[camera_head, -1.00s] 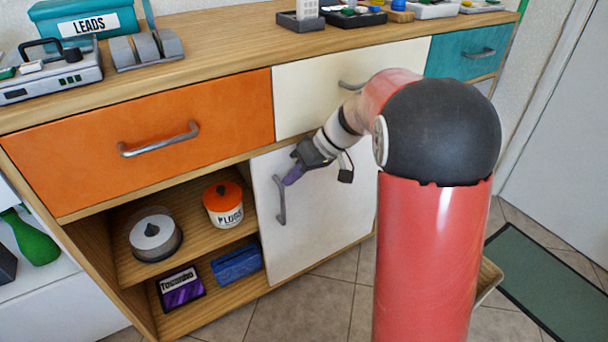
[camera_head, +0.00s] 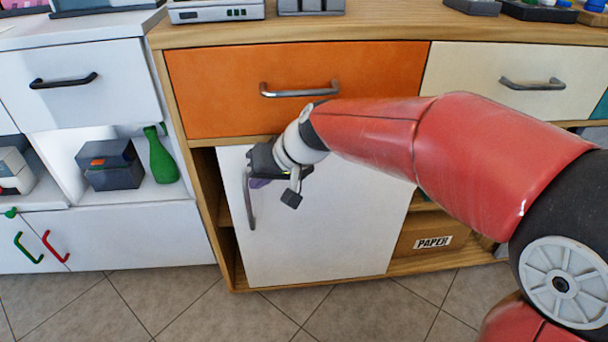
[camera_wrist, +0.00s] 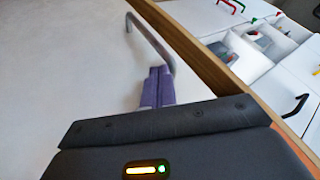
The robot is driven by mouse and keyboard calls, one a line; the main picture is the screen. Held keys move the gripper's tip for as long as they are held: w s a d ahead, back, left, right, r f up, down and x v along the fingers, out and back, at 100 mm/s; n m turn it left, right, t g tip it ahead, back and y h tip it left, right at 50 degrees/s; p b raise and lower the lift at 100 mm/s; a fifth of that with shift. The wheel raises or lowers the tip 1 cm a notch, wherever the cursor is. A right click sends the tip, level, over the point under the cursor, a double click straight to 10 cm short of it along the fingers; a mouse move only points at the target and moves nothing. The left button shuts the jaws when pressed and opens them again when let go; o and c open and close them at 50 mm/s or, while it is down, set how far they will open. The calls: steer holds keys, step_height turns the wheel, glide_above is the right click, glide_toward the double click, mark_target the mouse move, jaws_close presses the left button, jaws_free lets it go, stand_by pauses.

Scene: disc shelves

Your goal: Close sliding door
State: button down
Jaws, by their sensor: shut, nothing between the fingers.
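The white sliding door (camera_head: 320,220) now covers most of the left part of the lower wooden cabinet. A narrow dark gap shows at its left, and an open section shows at its right. Its vertical metal handle (camera_head: 249,203) is near the door's left edge. In the wrist view the handle (camera_wrist: 152,40) rises just beyond the purple fingertips. My gripper (camera_head: 260,182) is at the handle's upper right side, in front of the door. In the wrist view its two purple fingers (camera_wrist: 157,88) are together with nothing between them. Whether they touch the handle I cannot tell.
An orange drawer (camera_head: 220,98) with a metal handle is above the door, and a cream drawer (camera_head: 470,80) to its right. A box labelled PAPER (camera_head: 432,241) sits in the right opening. A white cabinet (camera_head: 100,235) stands at the left. Tiled floor lies in front.

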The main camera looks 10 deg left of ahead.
steer(key=a, duration=0.1)
steer(key=s+a, duration=0.1)
steer(key=a, duration=0.3)
steer(key=shift+s+p, duration=0.3)
steer(key=shift+s, duration=0.1)
steer(key=shift+r, duration=0.1)
